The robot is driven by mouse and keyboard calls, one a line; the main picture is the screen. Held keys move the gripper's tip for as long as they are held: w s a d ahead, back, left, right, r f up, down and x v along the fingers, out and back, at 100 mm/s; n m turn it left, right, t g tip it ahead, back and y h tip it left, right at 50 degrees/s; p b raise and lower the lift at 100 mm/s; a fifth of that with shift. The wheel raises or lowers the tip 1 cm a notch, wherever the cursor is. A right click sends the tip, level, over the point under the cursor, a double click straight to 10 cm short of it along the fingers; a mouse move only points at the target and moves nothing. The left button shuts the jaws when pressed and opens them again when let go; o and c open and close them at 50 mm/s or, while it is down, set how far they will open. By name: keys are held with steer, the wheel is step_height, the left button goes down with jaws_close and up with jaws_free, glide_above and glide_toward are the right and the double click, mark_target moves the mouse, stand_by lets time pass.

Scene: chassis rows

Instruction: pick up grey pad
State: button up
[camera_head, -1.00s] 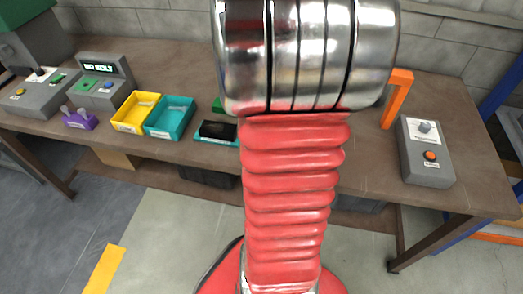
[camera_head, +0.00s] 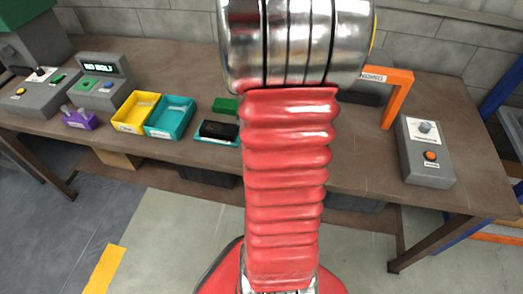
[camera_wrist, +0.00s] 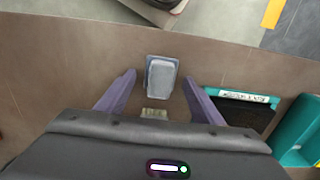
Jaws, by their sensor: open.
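The grey pad (camera_wrist: 161,78) shows in the wrist view as a small light grey rounded block on the brown workbench. It lies a little beyond and between my fingertips. My gripper (camera_wrist: 160,88) is open, with a purple finger on each side and nothing held. A small label (camera_wrist: 154,114) lies between the fingers, nearer the palm. In the head view, my arm hides the gripper and the pad.
A teal tray (camera_head: 215,139) holding a black block (camera_head: 219,129) is beside my arm. Teal (camera_head: 170,118) and yellow (camera_head: 135,112) bins stand to the left. An orange frame (camera_head: 397,98) and grey control box (camera_head: 425,155) stand to the right.

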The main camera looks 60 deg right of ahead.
steer(key=c, duration=1.2)
steer(key=shift+r, duration=0.1)
step_height(320, 180, up, 10)
steer(key=shift+f, duration=0.1)
stand_by(0.3)
